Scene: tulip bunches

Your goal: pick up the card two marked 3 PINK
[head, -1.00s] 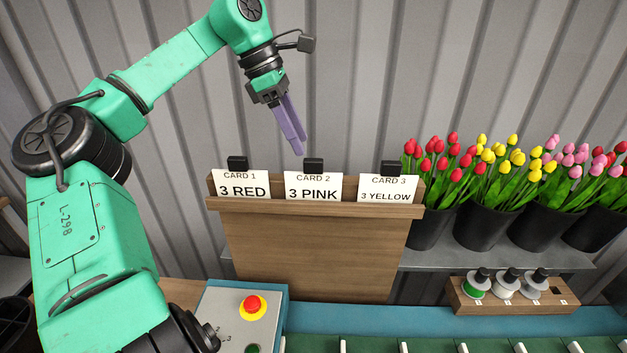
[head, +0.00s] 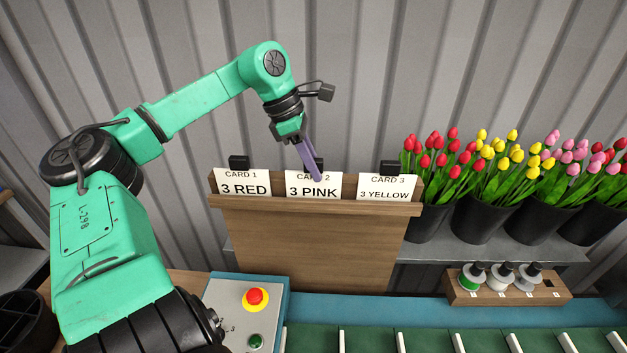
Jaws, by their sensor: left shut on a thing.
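Card two, marked 3 PINK (head: 313,192), is a white card standing in the middle of the wooden holder (head: 310,242), with a black tab on top. My left gripper (head: 316,172) comes down from above, its purple fingers over the card's top edge and tab, covering part of the words CARD 2. The fingers are together and shut on the card's tab. The card still sits upright in the holder. My right gripper does not show.
Card 1, 3 RED (head: 243,184), and card 3, 3 YELLOW (head: 386,188), stand on either side. Black buckets of tulips (head: 484,221) are at the right. A control box with a red button (head: 256,298) and a rack of bottles (head: 506,290) are lower down.

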